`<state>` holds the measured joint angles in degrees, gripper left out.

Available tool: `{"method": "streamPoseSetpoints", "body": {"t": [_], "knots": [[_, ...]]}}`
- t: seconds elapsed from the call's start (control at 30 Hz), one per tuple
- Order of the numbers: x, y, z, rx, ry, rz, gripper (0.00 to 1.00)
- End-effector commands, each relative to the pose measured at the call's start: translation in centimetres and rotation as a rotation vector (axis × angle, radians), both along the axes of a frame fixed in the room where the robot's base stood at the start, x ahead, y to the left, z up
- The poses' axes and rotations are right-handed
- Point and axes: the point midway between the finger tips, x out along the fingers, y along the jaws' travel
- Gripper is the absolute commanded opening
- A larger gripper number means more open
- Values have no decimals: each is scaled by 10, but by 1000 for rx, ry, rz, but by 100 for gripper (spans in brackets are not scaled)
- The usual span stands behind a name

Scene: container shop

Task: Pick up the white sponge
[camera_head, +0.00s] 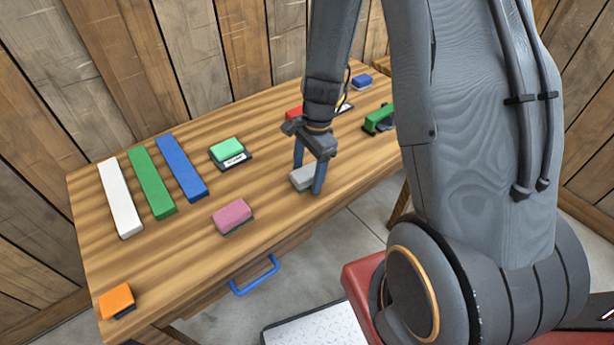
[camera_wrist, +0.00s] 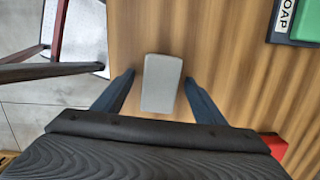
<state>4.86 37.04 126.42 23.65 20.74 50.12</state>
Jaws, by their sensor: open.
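The white sponge (camera_head: 302,178) looks light grey and lies on the wooden table (camera_head: 265,130) near its front edge. In the wrist view the sponge (camera_wrist: 161,84) is an upright rounded rectangle at the middle. My gripper (camera_head: 308,188) is open, pointing down over the sponge. Its two blue fingers (camera_wrist: 160,88) stand on either side of the sponge, with a gap showing on both sides. In the head view one finger hides part of the sponge's right end.
A pink sponge (camera_head: 232,216) and a green sponge on a soap dish (camera_head: 228,150) lie to the left. White (camera_head: 120,198), green (camera_head: 152,182) and blue (camera_head: 181,167) bars lie farther left. An orange sponge (camera_head: 116,300) is at the near left corner. A red block (camera_wrist: 274,146) is near my gripper.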

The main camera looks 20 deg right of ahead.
Motion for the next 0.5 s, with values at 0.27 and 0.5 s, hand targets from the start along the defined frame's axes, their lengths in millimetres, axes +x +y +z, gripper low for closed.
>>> {"method": "streamPoseSetpoints", "body": {"t": [0.27,0.5], "knots": [[0,0,-3,0,0,-1,60],[0,0,-2,0,0,-1,21]]}}
